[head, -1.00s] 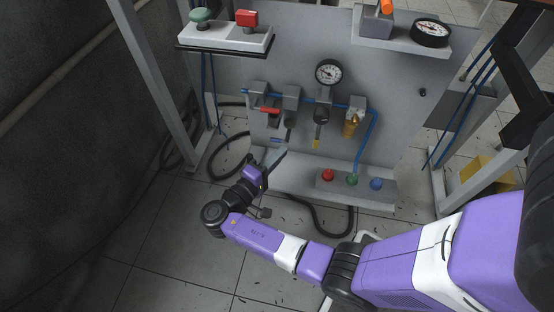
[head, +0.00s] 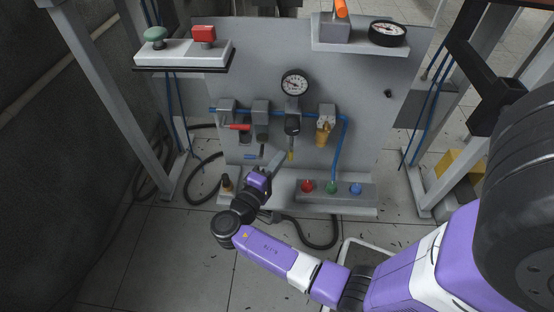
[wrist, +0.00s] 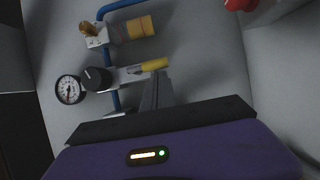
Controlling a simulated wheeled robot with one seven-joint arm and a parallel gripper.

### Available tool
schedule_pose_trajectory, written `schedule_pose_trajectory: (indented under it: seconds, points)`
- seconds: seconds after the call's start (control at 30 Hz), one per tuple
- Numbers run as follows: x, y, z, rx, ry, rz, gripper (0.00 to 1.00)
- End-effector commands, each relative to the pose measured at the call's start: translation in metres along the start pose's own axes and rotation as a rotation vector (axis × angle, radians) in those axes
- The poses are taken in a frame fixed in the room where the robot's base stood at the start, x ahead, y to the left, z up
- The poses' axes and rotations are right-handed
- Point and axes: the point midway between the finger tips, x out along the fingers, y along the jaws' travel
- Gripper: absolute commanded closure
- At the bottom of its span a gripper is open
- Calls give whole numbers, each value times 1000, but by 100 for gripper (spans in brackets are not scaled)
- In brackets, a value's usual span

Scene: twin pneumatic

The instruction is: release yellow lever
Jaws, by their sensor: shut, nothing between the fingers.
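The yellow lever (head: 290,155) hangs below a black-knobbed valve unit under the round gauge, on the grey panel. In the wrist view the yellow lever (wrist: 154,65) is a short yellow piece at the end of a light grey body. My gripper (head: 280,159) is at the left of the lever in the head view. In the wrist view my gripper (wrist: 157,76) is shut and empty, its fingertips just below the lever's yellow end. I cannot tell whether they touch it.
A red-handled valve (head: 239,127) is to the left. Red, green and blue buttons (head: 331,188) sit on a ledge below right. A blue pipe (head: 346,145) runs down the right.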

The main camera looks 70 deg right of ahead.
Motion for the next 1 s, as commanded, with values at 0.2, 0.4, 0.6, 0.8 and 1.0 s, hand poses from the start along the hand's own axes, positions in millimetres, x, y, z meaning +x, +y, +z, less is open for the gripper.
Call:
schedule_pose_trajectory:
  seconds: [0.2,0.4,0.6,0.8,1.0]
  points:
    - [0,0,0,-14,0,6,100]
    - [1,-2,2,-50,0,24,100]
    - [1,-3,3,-77,0,36,100]
    - [2,-4,5,-120,0,56,100]
    - [4,-6,9,-215,-1,101,100]
